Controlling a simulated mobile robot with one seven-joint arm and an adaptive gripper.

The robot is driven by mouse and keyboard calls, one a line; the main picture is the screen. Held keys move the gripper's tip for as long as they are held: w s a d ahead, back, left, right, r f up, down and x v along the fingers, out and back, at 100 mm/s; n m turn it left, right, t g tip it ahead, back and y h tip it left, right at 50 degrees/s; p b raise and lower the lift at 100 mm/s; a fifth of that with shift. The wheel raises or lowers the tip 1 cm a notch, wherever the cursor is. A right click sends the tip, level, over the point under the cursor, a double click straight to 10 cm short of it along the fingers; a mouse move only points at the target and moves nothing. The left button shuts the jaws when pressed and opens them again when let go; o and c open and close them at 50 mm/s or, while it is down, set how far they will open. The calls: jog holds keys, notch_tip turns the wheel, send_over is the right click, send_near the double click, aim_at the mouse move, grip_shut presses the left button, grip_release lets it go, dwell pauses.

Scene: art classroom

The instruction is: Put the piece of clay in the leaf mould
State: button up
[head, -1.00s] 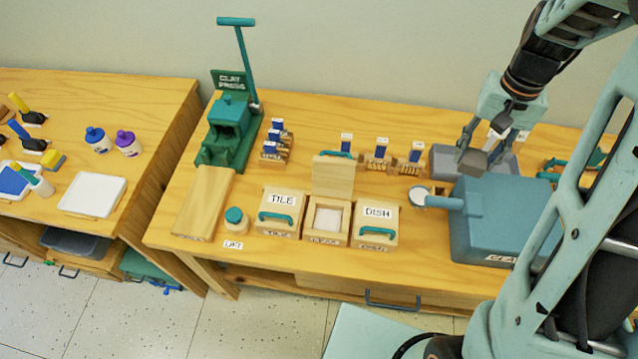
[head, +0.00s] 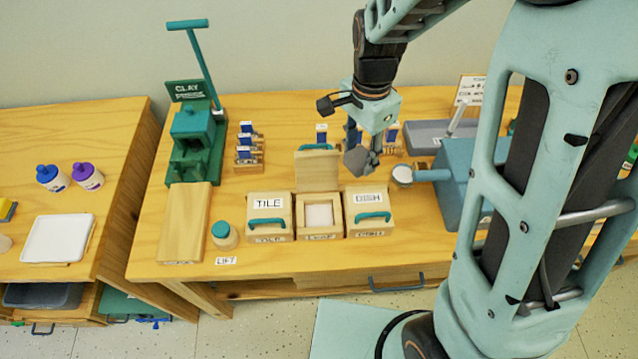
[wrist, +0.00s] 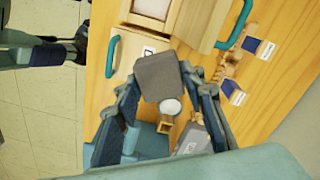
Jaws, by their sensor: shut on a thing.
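My gripper (head: 364,150) is shut on a dark grey piece of clay (head: 358,161). It holds the clay in the air, behind the moulds and a little right of the leaf mould in the head view. The clay (wrist: 160,77) also shows between the fingers in the wrist view. The leaf mould (head: 300,216) is the middle wooden box, with its lid (head: 318,172) standing open at the back and a pale hollow inside. It shows partly at the top of the wrist view (wrist: 126,14). The front label is small but seems to read LEAF.
The closed TILE mould (head: 266,220) and DISH mould (head: 367,214) flank the leaf mould closely. A blue-grey box (head: 455,190) and grey tray (head: 425,138) are right.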

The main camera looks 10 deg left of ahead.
jog(key=s+a+f+m+b, duration=0.2)
jog(key=s+a+f+m, duration=0.2)
jog(key=s+a+m, duration=0.3)
jog(key=shift+n, duration=0.4)
jog(key=shift+w+a+f+b, duration=0.1)
jog(key=shift+w+f+b, duration=0.05)
jog(key=shift+f+b, duration=1.25)
jog(key=shift+w+a+f+b, duration=0.1)
jog(key=shift+f+b, duration=0.85)
jog(key=shift+f, duration=0.8)
jog(key=shift+w+a+f+b, duration=0.1)
jog(key=shift+w+f+b, duration=0.05)
jog(key=shift+f+b, duration=1.25)
jog(key=shift+f, duration=0.15)
jog(key=o, duration=1.4)
jog(key=shift+c, duration=0.2)
jog(key=shift+p, duration=0.3)
notch_tip(320, 180, up, 8)
jog(key=p, duration=0.6)
